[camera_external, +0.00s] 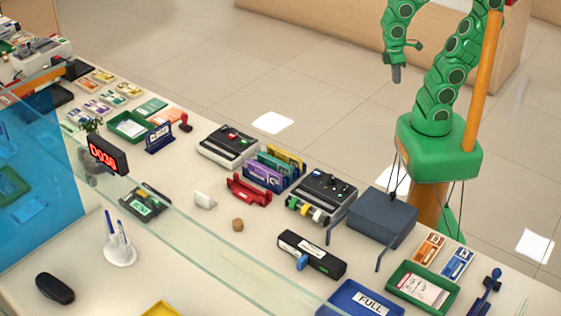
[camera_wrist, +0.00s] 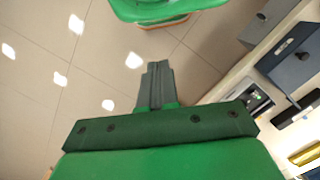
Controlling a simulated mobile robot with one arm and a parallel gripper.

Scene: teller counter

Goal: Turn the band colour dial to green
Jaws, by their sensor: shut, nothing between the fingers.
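A dark machine (camera_external: 322,190) stands on the counter in the middle right of the external view. Its top has small knobs, including a blue one (camera_external: 320,178), and coloured rolls (camera_external: 308,210) sit along its front. I cannot tell which knob is the band colour dial or what colour it points to. My gripper (camera_external: 396,75) hangs above the floor beyond the counter's back edge, well away from the machine. In the wrist view my gripper (camera_wrist: 155,72) is shut and empty, with floor tiles behind it.
A dark blue-grey box (camera_external: 380,215) on thin legs stands right of the machine. Left of it are a file rack (camera_external: 272,170), a red holder (camera_external: 248,190) and another keyed machine (camera_external: 229,146). A black stapler-like device (camera_external: 312,255) and a green tray (camera_external: 423,287) lie in front.

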